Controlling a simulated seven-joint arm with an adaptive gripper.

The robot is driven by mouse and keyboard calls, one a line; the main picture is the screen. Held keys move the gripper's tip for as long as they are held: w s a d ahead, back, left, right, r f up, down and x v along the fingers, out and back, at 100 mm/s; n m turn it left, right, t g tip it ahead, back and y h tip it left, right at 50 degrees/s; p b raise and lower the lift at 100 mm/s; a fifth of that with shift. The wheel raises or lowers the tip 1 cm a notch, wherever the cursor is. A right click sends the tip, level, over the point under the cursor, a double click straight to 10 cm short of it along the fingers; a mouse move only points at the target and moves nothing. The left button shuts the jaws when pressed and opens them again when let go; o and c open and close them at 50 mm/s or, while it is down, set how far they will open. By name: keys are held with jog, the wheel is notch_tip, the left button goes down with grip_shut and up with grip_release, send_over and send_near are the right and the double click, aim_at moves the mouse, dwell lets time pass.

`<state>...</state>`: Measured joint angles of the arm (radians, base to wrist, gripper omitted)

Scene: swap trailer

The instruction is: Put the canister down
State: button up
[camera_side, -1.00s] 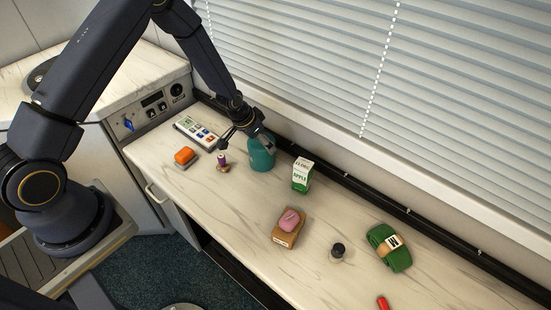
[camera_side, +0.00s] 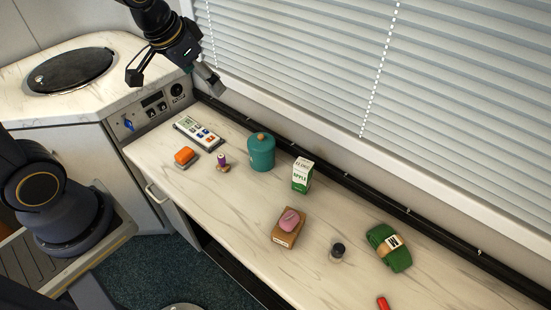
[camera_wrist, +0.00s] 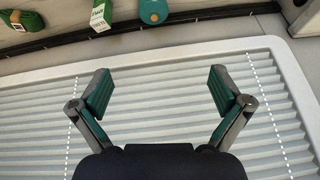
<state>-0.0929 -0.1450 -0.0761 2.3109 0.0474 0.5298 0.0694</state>
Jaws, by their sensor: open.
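The teal canister (camera_side: 261,155) with an orange knob on its lid stands upright on the marble-patterned counter (camera_side: 225,205), to the left of the juice carton. Its teal body also shows at the top of the wrist view (camera_wrist: 153,12). My gripper (camera_side: 170,84) is up and to the left of the canister, well apart from it, near the window blind. In the wrist view my gripper (camera_wrist: 160,92) has its two fingers spread wide with nothing between them, only the blind behind.
A green-and-white juice carton (camera_side: 302,175) stands close right of the canister. The blind (camera_side: 390,100) borders the back.

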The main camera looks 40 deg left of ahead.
jog(key=s+d+r+n, duration=0.1)
jog(key=s+r, duration=0.4)
jog(key=s, duration=0.8)
jog(key=shift+s+r, duration=0.2)
jog(key=shift+s, duration=0.1)
